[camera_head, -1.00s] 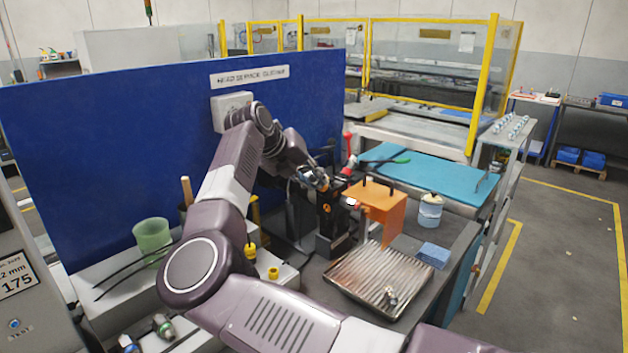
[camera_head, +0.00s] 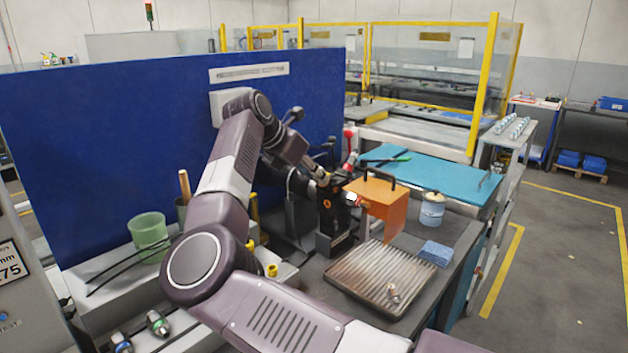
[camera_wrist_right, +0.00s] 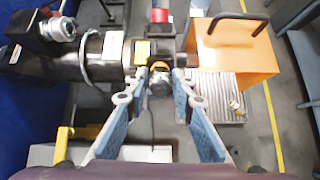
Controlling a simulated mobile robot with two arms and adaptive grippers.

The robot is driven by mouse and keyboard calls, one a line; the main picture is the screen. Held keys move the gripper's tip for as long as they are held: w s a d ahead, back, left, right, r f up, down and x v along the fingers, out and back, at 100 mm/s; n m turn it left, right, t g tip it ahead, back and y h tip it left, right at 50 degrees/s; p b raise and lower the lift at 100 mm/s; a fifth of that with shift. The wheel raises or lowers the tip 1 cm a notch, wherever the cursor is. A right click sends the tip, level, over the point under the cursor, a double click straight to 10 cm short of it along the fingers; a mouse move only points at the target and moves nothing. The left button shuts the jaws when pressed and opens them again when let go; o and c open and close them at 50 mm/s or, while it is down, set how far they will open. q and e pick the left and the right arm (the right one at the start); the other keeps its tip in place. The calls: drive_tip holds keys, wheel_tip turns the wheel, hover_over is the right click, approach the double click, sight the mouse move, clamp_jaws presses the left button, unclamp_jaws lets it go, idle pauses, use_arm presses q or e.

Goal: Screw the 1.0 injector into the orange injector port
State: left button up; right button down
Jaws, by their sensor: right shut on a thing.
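My right gripper (camera_head: 323,180) is at the top of the black machine head (camera_head: 333,222) on the bench. In the right wrist view the right gripper (camera_wrist_right: 160,84) is shut on a small round metal and yellowish piece, the injector (camera_wrist_right: 159,86), right up against the black barrel (camera_wrist_right: 112,48). An orange mark (camera_head: 327,204) shows on the black head; I cannot tell whether it is the port. The fingers and injector hide the port opening, so I cannot tell how far the injector is in. My left gripper is out of view.
An orange block with a dark handle (camera_head: 378,193) stands close right of the head. A ribbed metal tray (camera_head: 365,278) with a small metal part (camera_head: 393,293) lies in front. A blue panel (camera_head: 100,150) stands behind my arm. A white-capped jar (camera_head: 432,212) stands at right.

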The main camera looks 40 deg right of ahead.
drive_tip(key=m, duration=0.2)
drive_tip(key=shift+m, duration=0.3)
drive_tip(key=c, duration=1.6)
unclamp_jaws()
drive_tip(key=shift+a+r, duration=0.1)
drive_tip(key=v, duration=1.1)
drive_tip(key=shift+a+r, duration=0.2)
drive_tip(key=shift+r, duration=0.05)
